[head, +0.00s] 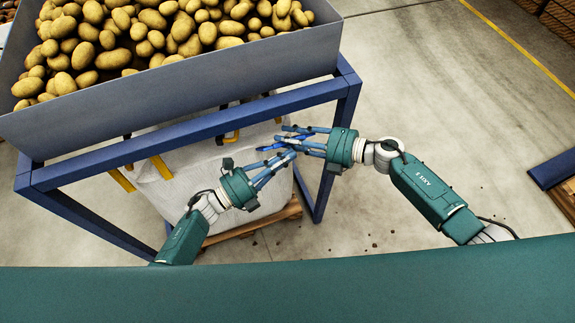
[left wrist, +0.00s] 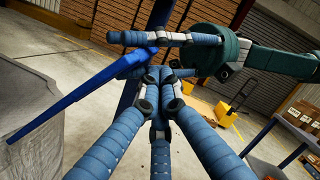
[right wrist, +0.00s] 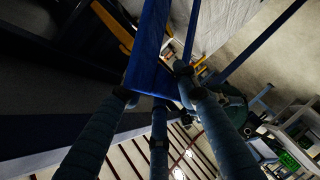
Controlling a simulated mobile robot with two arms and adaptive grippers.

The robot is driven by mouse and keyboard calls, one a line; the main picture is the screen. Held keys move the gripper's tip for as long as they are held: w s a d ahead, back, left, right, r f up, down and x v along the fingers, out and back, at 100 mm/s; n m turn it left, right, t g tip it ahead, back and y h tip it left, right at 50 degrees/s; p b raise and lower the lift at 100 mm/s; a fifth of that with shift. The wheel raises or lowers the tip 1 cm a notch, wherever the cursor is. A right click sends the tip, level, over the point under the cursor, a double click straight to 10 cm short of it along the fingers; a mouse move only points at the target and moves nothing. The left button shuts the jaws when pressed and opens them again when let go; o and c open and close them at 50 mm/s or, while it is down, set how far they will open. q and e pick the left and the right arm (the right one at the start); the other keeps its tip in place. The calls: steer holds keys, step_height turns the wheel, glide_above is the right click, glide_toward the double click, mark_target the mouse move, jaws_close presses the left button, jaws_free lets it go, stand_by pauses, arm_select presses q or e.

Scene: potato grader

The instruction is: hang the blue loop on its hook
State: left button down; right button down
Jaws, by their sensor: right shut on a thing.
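The blue loop (head: 268,148) is a flat blue strap at the near right part of the white bulk bag (head: 185,190). My right gripper (head: 284,140) is shut on it beside the frame's front rail. In the right wrist view the loop (right wrist: 152,50) lies between the fingers; in the left wrist view the strap (left wrist: 80,96) runs taut from the bag side up to the right fingers. My left gripper (head: 288,154) has its fingertips drawn together, close to the right fingers, with nothing seen between them. I cannot make out the loop's hook.
A grey hopper of potatoes (head: 180,85) stands on a blue frame (head: 200,128) above the bag. Yellow pieces (head: 161,168) show by the bag top. A wooden pallet (head: 285,213) lies under the bag. The concrete floor to the right is mostly clear.

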arm_select(q)
steer(key=shift+w, duration=0.1)
arm_select(e)
steer(key=shift+s+a+r, duration=0.1)
steer(key=shift+a+r, duration=0.05)
steer(key=shift+a, duration=0.1)
